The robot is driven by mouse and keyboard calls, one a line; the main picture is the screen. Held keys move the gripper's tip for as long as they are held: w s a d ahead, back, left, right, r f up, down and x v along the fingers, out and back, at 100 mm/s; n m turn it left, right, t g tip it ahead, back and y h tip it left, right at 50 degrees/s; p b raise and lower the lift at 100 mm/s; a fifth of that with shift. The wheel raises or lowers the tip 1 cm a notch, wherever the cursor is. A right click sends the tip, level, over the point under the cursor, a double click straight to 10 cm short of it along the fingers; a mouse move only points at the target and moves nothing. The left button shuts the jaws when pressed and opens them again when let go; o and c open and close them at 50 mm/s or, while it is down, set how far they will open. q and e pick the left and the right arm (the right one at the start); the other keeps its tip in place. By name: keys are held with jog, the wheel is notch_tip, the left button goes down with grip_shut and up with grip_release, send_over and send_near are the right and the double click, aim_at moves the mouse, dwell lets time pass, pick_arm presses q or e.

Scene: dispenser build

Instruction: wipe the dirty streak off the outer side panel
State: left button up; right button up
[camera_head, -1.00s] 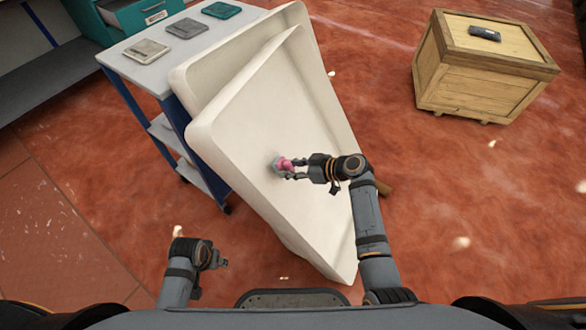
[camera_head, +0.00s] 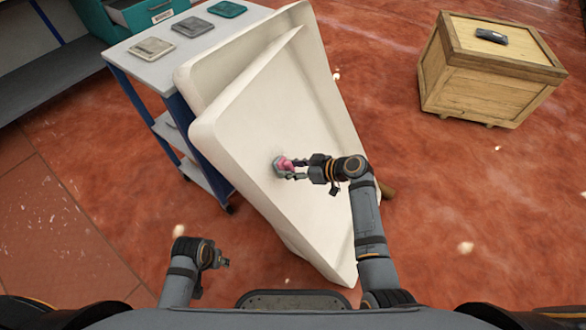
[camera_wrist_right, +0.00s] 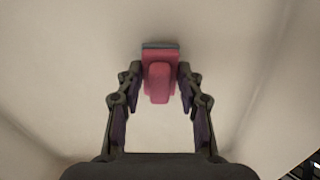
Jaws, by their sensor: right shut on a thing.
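The outer side panel (camera_head: 270,115) is a large white, tray-like panel with raised rims, leaning tilted in the middle of the head view. My right gripper (camera_head: 291,170) is shut on a pink wiper (camera_head: 286,163) with a grey pad. The wiper's pad is at the panel's inner face, seemingly touching it. In the right wrist view the pink wiper (camera_wrist_right: 160,78) sits between the fingertips against the pale surface. I see no clear dark streak on the visible panel; the part under the pad is hidden. My left gripper (camera_head: 222,262) is low at the left, apart from the panel; its fingers are too small to judge.
A second white panel (camera_head: 190,75) stands behind. A blue-framed cart (camera_head: 125,55) with several flat pads on top is at the left, near the panels. A wooden crate (camera_head: 480,90) with a dark device (camera_head: 491,36) on it stands at the back right. Red floor between is mostly clear.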

jog(key=shift+w+a+f, duration=0.15)
jog(key=shift+a, duration=0.1)
jog(key=shift+w+d+f+b, duration=0.1)
jog(key=shift+w+d+b, duration=0.25)
jog(key=shift+w+b, duration=0.25)
jog(key=shift+w+d+f+b, duration=0.1)
jog(key=shift+w+d+b, duration=0.2)
jog(key=shift+w+b, duration=0.25)
jog(key=shift+w+d+r, duration=0.25)
jog(key=shift+w, duration=0.4)
jog(key=shift+a, duration=0.1)
